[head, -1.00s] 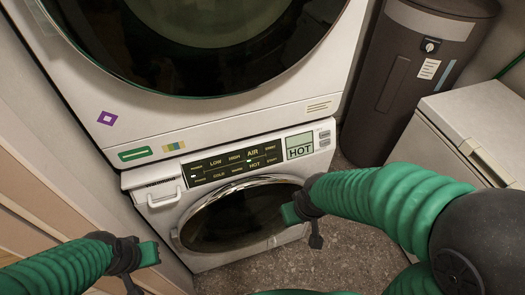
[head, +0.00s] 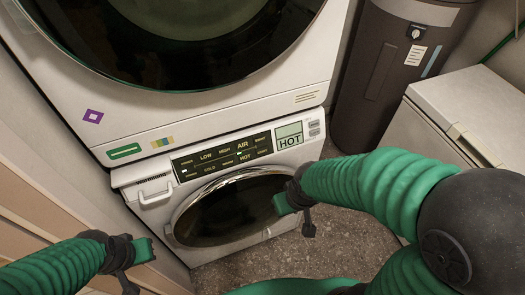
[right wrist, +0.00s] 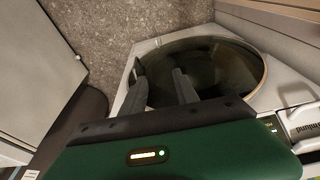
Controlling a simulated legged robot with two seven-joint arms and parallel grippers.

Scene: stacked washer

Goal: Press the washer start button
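The white washer (head: 185,258) stands below a larger white machine (head: 215,110), with its round dark door (head: 225,210) closed. Its black control panel (head: 222,156) has lit labels such as LOW, HIGH, AIR and HOT. Which one is the start button is too small to read. My right gripper (head: 284,204) is in front of the door's right side, below the panel. In the right wrist view its two fingers (right wrist: 162,92) are apart and empty. My left gripper (head: 142,251) is at lower left; its finger gap is unclear.
A dark cylindrical tank (head: 390,75) stands at back right. A white cabinet (head: 470,110) is on the right. The speckled floor (head: 345,210) is clear between the washer and the cabinet. A wall (head: 50,150) runs close along the left.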

